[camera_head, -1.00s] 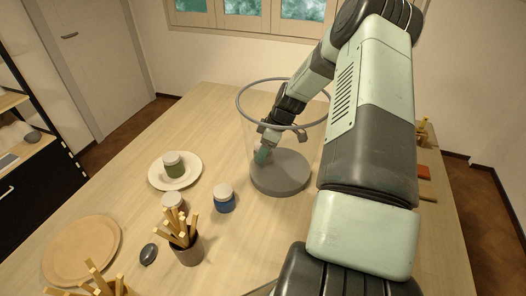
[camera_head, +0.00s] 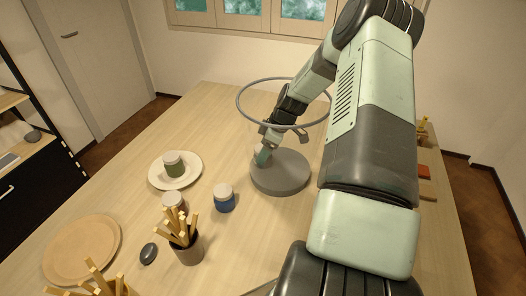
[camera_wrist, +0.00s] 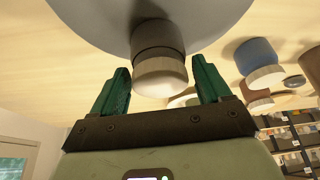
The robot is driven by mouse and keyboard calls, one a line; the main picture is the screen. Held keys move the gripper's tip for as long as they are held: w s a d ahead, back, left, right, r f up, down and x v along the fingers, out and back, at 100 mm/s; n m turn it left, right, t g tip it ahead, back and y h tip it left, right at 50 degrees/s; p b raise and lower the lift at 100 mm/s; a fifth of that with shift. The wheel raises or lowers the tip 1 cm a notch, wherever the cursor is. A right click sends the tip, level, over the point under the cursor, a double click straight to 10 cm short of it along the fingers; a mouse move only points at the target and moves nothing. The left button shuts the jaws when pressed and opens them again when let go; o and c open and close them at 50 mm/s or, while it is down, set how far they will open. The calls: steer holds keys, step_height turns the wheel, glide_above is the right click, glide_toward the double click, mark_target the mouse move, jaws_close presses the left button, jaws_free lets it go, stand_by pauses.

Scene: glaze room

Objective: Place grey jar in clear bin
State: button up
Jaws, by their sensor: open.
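The clear bin (camera_head: 241,113) stands on the table, with a grey ring rim and a grey round base (camera_head: 282,180); its see-through wall barely shows. The grey jar (camera_wrist: 158,35) is in the wrist view, with a pale lid (camera_wrist: 161,76), upright on the grey base inside the bin. My gripper (camera_wrist: 160,78) is open, its green fingers on either side of the lid with gaps showing. In the head view my gripper (camera_head: 264,156) reaches down through the rim, near the base's left side; the jar is hidden there.
A blue jar (camera_head: 224,202) and a brownish jar (camera_head: 173,203) stand left of the bin. A green jar (camera_head: 174,168) sits on a white plate (camera_head: 188,180). A cup (camera_head: 187,252) of sticks, a dark stone (camera_head: 149,254) and a wooden plate (camera_head: 80,250) are nearer the front.

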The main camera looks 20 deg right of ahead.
steer(key=v, duration=0.6)
steer(key=shift+r, duration=0.2)
